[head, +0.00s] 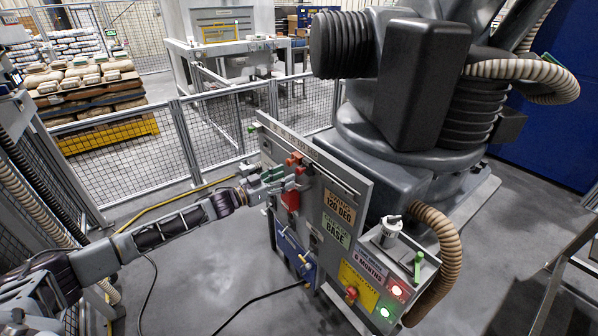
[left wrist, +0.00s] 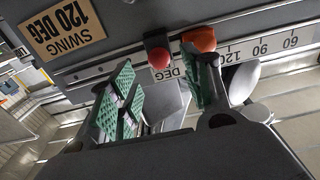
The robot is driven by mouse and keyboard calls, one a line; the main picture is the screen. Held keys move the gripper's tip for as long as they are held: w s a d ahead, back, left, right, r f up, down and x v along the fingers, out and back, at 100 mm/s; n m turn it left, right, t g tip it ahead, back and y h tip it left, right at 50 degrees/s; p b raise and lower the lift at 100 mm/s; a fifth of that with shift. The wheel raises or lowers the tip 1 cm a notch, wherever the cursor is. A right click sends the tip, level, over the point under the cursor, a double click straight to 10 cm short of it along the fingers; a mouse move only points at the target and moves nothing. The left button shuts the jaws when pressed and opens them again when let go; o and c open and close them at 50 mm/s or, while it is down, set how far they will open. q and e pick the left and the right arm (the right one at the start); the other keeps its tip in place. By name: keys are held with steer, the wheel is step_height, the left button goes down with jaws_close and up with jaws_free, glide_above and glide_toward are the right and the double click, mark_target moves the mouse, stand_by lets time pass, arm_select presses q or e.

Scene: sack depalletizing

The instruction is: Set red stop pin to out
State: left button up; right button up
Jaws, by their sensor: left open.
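A red round knob (left wrist: 159,57), which looks like the stop pin, sits on the panel's scale rail in the left wrist view. An orange-red knob (left wrist: 200,38) is right beside it. In the head view, red and orange parts (head: 293,159) show at the panel's upper left, with a red block (head: 291,199) below. My left gripper (head: 278,179) is at the panel's left side, close to these parts. Its green-padded fingers are open, with the red knob showing between them; I cannot tell whether they touch it. My right gripper is not in view.
The grey panel (head: 340,225) carries a "SWING 120 DEG" label (head: 339,207) and a lower box with lit lamps (head: 397,290). A large robot base (head: 420,150) stands behind it. Mesh fencing (head: 130,165) runs at the back left. Cables cross the open floor (head: 200,285).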

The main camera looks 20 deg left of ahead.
mark_target(297, 172)
arm_select(q)
steer(key=shift+x, duration=1.45)
steer(key=shift+w+d, duration=0.25)
steer(key=shift+x, duration=1.65)
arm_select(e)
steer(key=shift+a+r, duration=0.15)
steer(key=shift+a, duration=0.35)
arm_select(q)
jaws_close()
